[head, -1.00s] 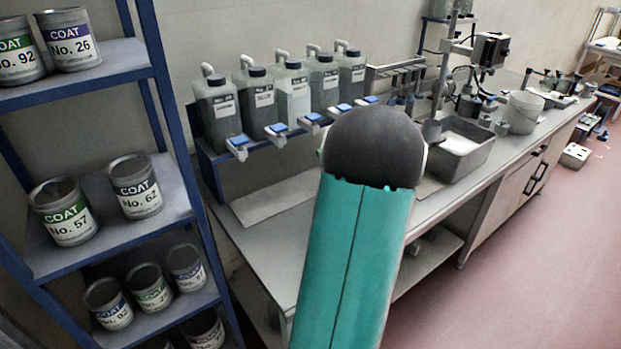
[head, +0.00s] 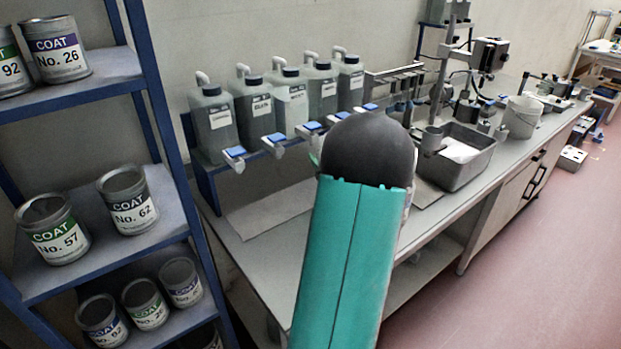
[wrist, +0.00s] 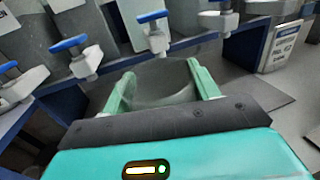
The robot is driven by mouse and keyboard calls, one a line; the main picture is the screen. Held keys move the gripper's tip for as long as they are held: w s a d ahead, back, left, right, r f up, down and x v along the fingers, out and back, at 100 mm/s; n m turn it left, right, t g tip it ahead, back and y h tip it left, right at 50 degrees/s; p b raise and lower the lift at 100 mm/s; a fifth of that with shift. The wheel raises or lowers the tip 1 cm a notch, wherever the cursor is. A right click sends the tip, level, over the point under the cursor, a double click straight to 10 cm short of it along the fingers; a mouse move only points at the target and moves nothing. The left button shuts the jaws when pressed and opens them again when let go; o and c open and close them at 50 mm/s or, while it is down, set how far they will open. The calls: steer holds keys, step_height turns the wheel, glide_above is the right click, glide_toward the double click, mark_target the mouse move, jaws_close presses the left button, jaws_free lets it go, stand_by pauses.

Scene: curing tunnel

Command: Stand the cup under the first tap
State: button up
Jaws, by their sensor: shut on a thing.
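My gripper (wrist: 160,78) has its two green fingers shut on a grey rounded cup (wrist: 163,88), which shows between them in the wrist view. In the head view my own arm hides the cup and most of the gripper. A row of white taps with blue levers runs along the dispenser bottles. The leftmost tap in the head view is the first from the left (head: 234,157). In the wrist view the cup is in front of and below the taps, with one tap (wrist: 155,35) just beyond it. I cannot tell the cup's height above the bench.
The bottles (head: 213,120) stand on a blue rack above a pale board (head: 270,209) on the bench. A blue shelf (head: 75,95) with coat cans is at the left. A grey tray (head: 456,172) and a white bucket (head: 522,116) stand further right. Red floor lies open at right.

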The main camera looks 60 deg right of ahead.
steer(key=shift+w+d+f, duration=1.2)
steer(key=shift+w+f, duration=0.2)
steer(key=shift+f, duration=0.55)
steer(key=shift+w+d+f, duration=1.2)
steer(key=shift+w+f, duration=0.25)
steer(key=shift+f, duration=0.5)
steer(key=shift+w+d+f, duration=1.2)
steer(key=shift+w+f, duration=0.2)
steer(key=shift+f, duration=0.55)
steer(key=shift+f, duration=0.2)
steer(key=o, duration=1)
steer(key=shift+c, duration=0.2)
steer(key=shift+r, duration=0.2)
steer(key=v, duration=1.2)
